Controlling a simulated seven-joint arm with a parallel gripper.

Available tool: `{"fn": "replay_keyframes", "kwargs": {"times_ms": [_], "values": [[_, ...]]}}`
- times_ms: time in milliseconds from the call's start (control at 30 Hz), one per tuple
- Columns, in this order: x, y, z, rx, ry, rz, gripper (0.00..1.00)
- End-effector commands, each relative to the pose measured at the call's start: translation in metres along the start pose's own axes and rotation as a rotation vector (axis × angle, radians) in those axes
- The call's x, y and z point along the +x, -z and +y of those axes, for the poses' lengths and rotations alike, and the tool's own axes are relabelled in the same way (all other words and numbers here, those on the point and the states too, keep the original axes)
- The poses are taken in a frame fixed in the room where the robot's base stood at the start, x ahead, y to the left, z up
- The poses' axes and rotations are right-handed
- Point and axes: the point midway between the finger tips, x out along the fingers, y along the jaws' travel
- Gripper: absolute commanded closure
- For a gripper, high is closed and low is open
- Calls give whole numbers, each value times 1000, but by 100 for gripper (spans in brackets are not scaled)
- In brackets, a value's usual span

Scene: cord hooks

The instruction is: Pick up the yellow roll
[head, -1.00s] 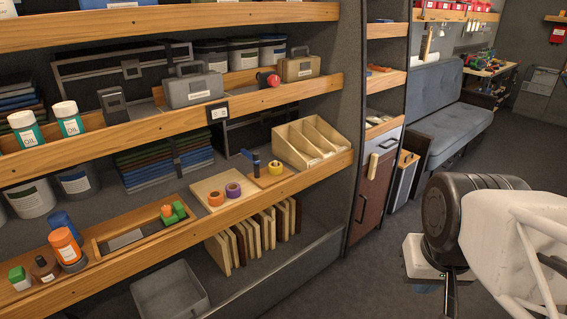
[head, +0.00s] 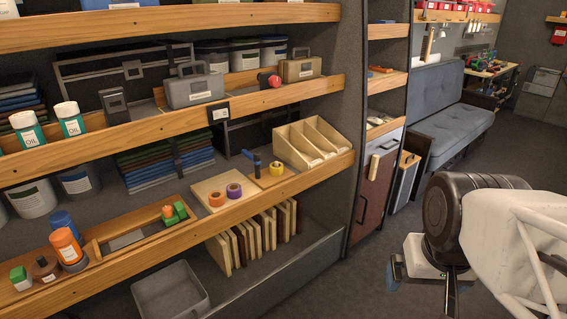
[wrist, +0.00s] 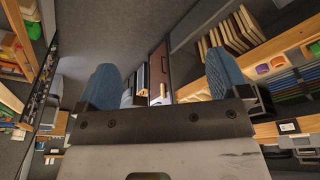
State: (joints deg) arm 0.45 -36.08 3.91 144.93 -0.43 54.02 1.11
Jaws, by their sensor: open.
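The yellow roll (head: 276,168) lies flat on a small wooden board on the middle shelf, just right of a dark blue upright tool. My gripper (head: 425,279) is at the right of the head view, over the floor and well away from the shelf. In the wrist view its two blue fingers (wrist: 165,82) stand wide apart with nothing between them. In the head view my arm partly hides the gripper.
An orange roll (head: 216,198) and a purple roll (head: 233,190) sit on a board to the left. The dark blue tool (head: 256,164) stands close beside the yellow roll. A wooden divided bin (head: 303,146) is behind it. The shelf above overhangs; the floor in front is clear.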

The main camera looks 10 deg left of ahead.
Motion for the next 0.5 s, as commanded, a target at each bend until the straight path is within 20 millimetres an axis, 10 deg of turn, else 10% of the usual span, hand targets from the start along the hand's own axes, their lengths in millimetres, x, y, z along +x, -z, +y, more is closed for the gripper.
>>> {"fn": "replay_keyframes", "kwargs": {"times_ms": [500], "values": [[-7, 67, -20, 135, 89, -59, 7]]}}
